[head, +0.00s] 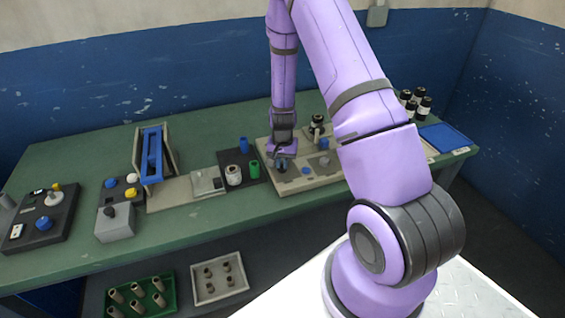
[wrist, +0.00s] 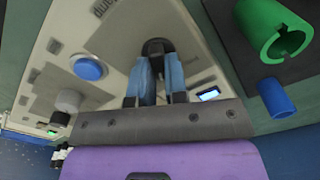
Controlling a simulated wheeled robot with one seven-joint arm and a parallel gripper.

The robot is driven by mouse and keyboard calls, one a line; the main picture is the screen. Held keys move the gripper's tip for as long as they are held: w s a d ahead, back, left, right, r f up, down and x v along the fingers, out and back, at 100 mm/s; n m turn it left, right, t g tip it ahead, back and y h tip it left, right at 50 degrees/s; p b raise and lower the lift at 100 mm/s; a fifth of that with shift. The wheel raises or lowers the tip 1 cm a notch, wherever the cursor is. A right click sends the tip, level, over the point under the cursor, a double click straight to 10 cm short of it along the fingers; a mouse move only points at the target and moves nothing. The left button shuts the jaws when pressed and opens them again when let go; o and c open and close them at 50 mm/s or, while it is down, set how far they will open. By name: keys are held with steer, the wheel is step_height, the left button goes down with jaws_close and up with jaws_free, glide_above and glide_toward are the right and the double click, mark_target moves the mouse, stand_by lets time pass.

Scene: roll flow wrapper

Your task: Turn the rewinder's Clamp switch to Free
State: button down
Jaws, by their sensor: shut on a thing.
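The rewinder is a beige panel (head: 297,186) on the green bench, right of centre in the head view. In the wrist view its face (wrist: 110,45) carries a black switch knob (wrist: 157,46), a blue round button (wrist: 88,69), a grey knob (wrist: 69,100) and a small lit display (wrist: 209,94). My gripper (wrist: 158,66) has its two blue fingers shut on the black knob, one on each side. In the head view my gripper (head: 281,165) reaches down to the panel's left part and hides the knob. The printed labels are too small and turned to read, so the knob's setting cannot be told.
A white roll (head: 233,176) stands there too. A blue frame (head: 152,156) and control boxes are further left. Dark bottles (head: 424,107) stand back right.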

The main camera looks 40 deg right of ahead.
steer(key=n, duration=0.5)
steer(key=shift+a+n, duration=0.15)
steer(key=shift+n, duration=0.25)
steer(key=n, duration=0.5)
steer(key=shift+a+n, duration=0.2)
steer(key=shift+n, duration=0.2)
steer(key=c, duration=1.1)
jaws_free()
steer(key=shift+c, duration=0.2)
step_height(320, 180, up, 11)
